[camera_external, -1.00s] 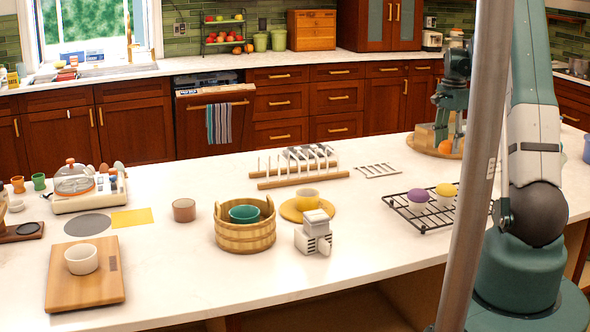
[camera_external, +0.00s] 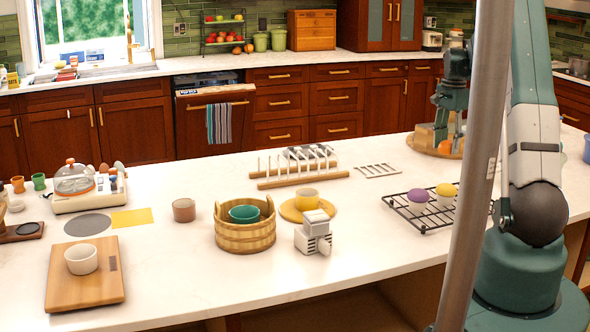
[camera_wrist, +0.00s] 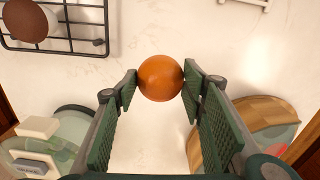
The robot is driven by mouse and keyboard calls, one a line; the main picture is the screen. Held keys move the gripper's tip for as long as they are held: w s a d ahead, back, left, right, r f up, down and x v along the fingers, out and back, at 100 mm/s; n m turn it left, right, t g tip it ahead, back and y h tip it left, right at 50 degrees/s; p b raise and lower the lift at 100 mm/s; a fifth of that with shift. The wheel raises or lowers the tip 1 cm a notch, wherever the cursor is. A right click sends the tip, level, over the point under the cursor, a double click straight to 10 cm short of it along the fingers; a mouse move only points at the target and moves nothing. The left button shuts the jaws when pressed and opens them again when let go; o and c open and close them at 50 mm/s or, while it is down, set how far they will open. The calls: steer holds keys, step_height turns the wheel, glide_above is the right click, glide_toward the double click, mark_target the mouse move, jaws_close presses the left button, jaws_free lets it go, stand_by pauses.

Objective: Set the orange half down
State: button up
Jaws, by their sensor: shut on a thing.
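The orange half (camera_wrist: 160,79) shows as a round orange shape between the fingertips in the wrist view. My gripper (camera_wrist: 161,74) is shut on it, with one green ridged pad at each side. The flat face of the half cannot be made out. In the external view my gripper (camera_external: 447,138) points down over a round wooden board (camera_external: 424,147) at the right back of the counter. The half (camera_external: 445,147) shows low at the fingers. I cannot tell whether it touches a surface.
A wooden board (camera_wrist: 262,112) is at the right, and a pale block (camera_wrist: 38,127) at the left. Pale counter (camera_wrist: 225,45) is clear beyond the fingers.

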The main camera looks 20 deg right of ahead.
steer(key=w+a+n, duration=0.3)
steer(key=w+a, duration=0.1)
steer(key=a, duration=1.3)
steer(key=w+a+n, duration=0.3)
steer(key=w+a, duration=0.1)
steer(key=a, duration=1.3)
steer(key=w+a+n, duration=0.3)
steer(key=w+a, duration=0.1)
steer(key=a, duration=1.3)
steer(key=s+a+n, duration=0.2)
steer(key=s+a, duration=0.1)
steer(key=a, duration=0.9)
steer(key=s+a+n, duration=0.2)
steer(key=s+a, duration=0.1)
steer(key=a, duration=0.9)
steer(key=s+a+n, duration=0.2)
steer(key=s+a, duration=0.5)
steer(key=a, duration=0.5)
steer(key=s+a+n, duration=0.2)
steer(key=s+a, duration=0.5)
steer(key=a, duration=0.6)
steer(key=shift+r, duration=0.1)
steer(key=shift+f+p, duration=0.35)
steer(key=shift+f, duration=2.75)
steer(key=shift+f, duration=0.1)
